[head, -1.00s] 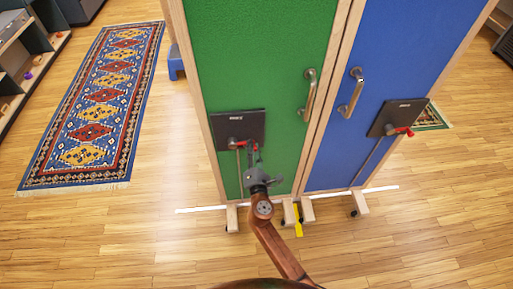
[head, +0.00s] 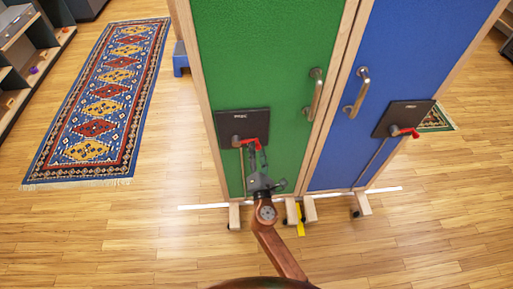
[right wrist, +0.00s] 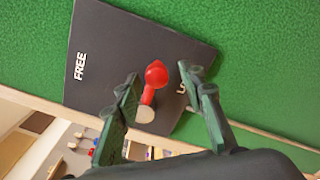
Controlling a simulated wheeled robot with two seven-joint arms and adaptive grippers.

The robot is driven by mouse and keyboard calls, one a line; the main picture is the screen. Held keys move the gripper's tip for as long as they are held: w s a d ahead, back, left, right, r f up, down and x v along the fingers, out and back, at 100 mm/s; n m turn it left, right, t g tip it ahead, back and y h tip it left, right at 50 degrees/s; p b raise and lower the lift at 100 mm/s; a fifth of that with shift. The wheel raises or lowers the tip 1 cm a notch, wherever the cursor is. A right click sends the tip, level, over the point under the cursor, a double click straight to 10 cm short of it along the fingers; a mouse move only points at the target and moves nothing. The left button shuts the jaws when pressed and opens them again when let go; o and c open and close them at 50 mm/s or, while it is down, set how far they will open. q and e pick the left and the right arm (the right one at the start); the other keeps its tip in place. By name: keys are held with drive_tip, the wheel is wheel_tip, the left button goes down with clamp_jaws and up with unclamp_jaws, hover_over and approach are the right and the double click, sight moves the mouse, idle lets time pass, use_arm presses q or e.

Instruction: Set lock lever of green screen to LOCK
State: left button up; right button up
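The green screen (head: 260,60) carries a black plate (head: 228,122) with a red lock lever (head: 256,142). In the head view the lever points right from its pivot. In the right wrist view the red lever (right wrist: 156,76) stands out from a pale pivot on the plate (right wrist: 110,50). The word FREE shows at the left there; the label at the right is partly hidden by a finger. My right gripper (head: 258,160) is just below the lever in the head view. In the wrist view its open fingers (right wrist: 165,103) lie on either side of the lever, apparently without gripping it. My left gripper is out of view.
A blue screen (head: 410,60) with its own plate and red lever (head: 404,131) stands close on the right. Door-style handles (head: 314,95) stick out from both screens. Wooden feet (head: 234,215) stand on the floor. A patterned rug (head: 100,105) lies left; the front floor is clear.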

drive_tip(key=s, duration=1)
